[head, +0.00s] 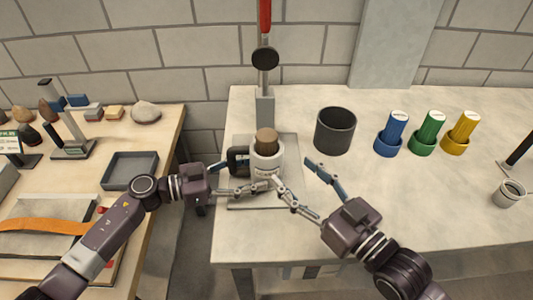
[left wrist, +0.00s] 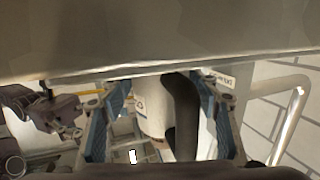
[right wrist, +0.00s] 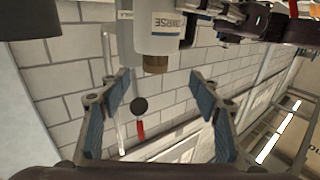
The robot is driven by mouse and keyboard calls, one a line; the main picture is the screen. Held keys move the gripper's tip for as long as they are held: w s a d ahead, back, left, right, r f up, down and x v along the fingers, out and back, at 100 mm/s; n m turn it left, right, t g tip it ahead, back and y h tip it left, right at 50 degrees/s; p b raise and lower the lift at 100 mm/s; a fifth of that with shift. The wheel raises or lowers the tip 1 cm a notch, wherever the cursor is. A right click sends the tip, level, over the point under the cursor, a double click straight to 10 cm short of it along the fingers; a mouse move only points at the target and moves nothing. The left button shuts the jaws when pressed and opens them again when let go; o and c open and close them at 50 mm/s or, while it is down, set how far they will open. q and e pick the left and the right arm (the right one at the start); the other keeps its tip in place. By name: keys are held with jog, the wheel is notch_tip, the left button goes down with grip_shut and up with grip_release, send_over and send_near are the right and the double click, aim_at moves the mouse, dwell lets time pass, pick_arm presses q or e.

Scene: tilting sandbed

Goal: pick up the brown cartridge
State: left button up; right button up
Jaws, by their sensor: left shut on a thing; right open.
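The brown cartridge (head: 267,135) stands upright in the top of a pale cylindrical holder (head: 268,160) with a dark handle (head: 238,160). In the right wrist view the cartridge (right wrist: 155,64) shows as a short brown end sticking out of the holder (right wrist: 158,35). My left gripper (head: 245,174) is shut at the holder's handle side; the dark handle (left wrist: 181,110) lies between its fingers in the left wrist view. My right gripper (head: 292,172) is open and empty, right of the holder, its fingers apart from the cartridge.
A dark cup (head: 335,130) stands right of the holder. Blue (head: 391,134), green (head: 427,134) and yellow (head: 460,133) cylinders stand farther right. A post with a red top (head: 264,70) rises behind. The bench front right (head: 460,225) is clear. A grey tray (head: 130,170) is on the left table.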

aim_at(272, 148)
pick_arm(q)
jog(key=shift+w+a, duration=0.2)
jog(key=shift+w, duration=0.15)
pick_arm(e)
jog(key=x, duration=0.6)
jog(key=shift+w+a, duration=0.1)
jog(key=shift+w, duration=0.1)
jog(key=shift+d+x, duration=0.2)
jog(key=shift+x, duration=2.5)
jog(key=shift+w+d, duration=0.1)
jog(key=shift+w, duration=0.05)
jog(key=shift+c, duration=0.2)
jog(key=c, duration=1.2)
jog(key=shift+r, duration=0.1)
jog(key=shift+c, duration=0.9)
notch_tip(272, 148, up, 18)
